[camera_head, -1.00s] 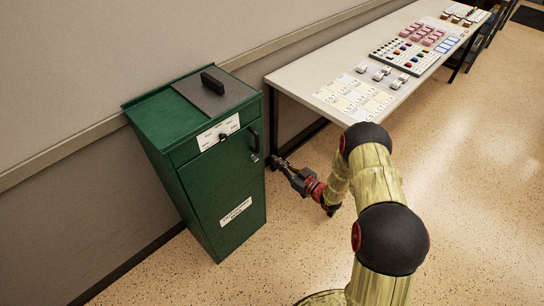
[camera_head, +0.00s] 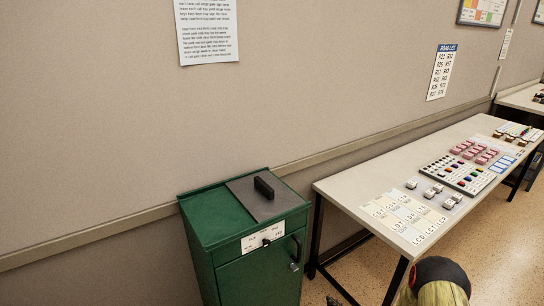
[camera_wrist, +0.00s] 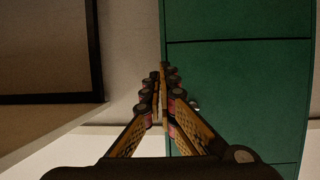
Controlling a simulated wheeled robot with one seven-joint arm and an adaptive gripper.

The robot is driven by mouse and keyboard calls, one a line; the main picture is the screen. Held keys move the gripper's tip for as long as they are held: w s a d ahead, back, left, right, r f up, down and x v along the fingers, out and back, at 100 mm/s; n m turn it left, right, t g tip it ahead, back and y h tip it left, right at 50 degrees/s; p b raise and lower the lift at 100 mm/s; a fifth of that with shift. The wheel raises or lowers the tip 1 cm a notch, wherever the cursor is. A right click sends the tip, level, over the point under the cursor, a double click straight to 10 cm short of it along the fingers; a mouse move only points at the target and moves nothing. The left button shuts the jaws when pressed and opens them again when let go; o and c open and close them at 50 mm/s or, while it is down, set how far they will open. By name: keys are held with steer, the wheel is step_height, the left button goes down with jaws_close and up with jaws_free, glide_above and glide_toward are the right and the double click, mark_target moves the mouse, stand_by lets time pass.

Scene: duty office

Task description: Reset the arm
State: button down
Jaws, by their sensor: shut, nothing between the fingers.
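My gripper (camera_wrist: 162,75) shows in the wrist view with its fingers together and nothing held. It points toward the green cabinet (camera_wrist: 240,85), whose face fills the right of that view; I see no clear contact. In the head view my arm (camera_head: 437,285) shows only as a dark joint and yellowish link at the bottom edge, right of the cabinet (camera_head: 258,278). The gripper is almost wholly below that picture.
The green cabinet has a dark lid plate with a black handle (camera_head: 264,187) and a front door handle (camera_head: 296,249). A long table (camera_head: 345,190) with cards, blocks and a button panel (camera_head: 462,174) stands to its right. Open floor (camera_head: 480,268) lies right of the table.

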steer(key=s+d+f+m+g+h, duration=0.2)
steer(key=s+d+f+g+h, duration=0.3)
steer(key=s+d+f, duration=0.15)
steer(key=s+d+r+m+g+h, duration=0.1)
steer(key=s+d+r+g, duration=0.15)
steer(key=r, duration=0.35)
steer(key=s+d+r+m+g+h, duration=0.2)
steer(key=s+d+r, duration=0.15)
steer(key=r, duration=0.25)
steer(key=s+a+r+t, duration=0.1)
steer(key=s+a+r, duration=0.5)
steer(key=r, duration=0.7)
steer(key=s+a+r+y, duration=0.1)
steer(key=s+a+r, duration=0.5)
steer(key=r, duration=0.7)
steer(key=s+a+r+t, duration=0.1)
steer(key=s+a+r, duration=0.5)
steer(key=s+r, duration=0.3)
step_height(320, 180, up, 5)
steer(key=shift+s+f+m+t, duration=0.2)
steer(key=shift+s+m+t, duration=0.1)
steer(key=shift+s+t, duration=0.05)
